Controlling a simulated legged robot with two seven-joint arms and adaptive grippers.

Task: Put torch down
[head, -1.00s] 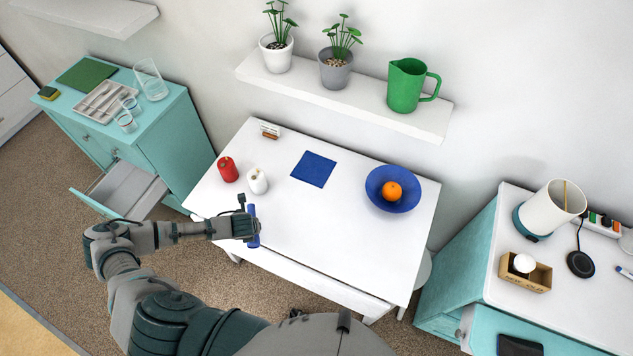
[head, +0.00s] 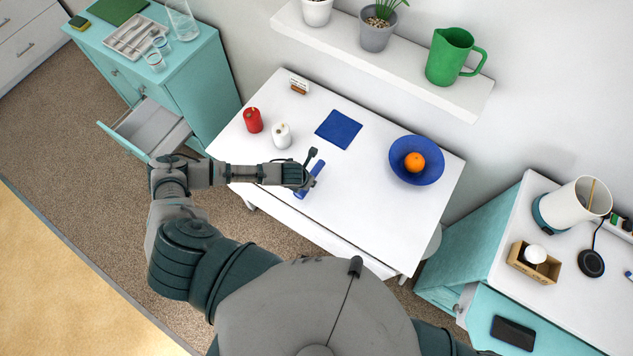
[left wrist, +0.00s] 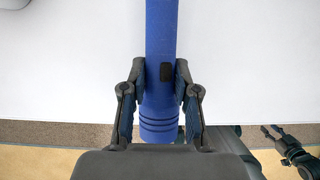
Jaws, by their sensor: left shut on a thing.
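The torch is a blue cylinder (head: 316,168) with a dark switch, seen over the front part of the white table (head: 345,228). In the left wrist view the torch (left wrist: 160,35) runs up the picture between the two fingers. My left gripper (head: 306,179) is shut on it; the fingers (left wrist: 160,95) press on both sides near its ribbed end. I cannot tell whether the torch touches the table top. My right gripper is not clearly in the head view; a dark gripper-like part shows at the lower right of the left wrist view, its jaws unclear.
A red candle (head: 253,120), a white candle (head: 282,135), a blue cloth (head: 338,129) and a blue bowl (head: 429,172) with an orange (head: 414,162) stand on the table. A drawer (head: 150,128) is open at left. The table's middle and right front are clear.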

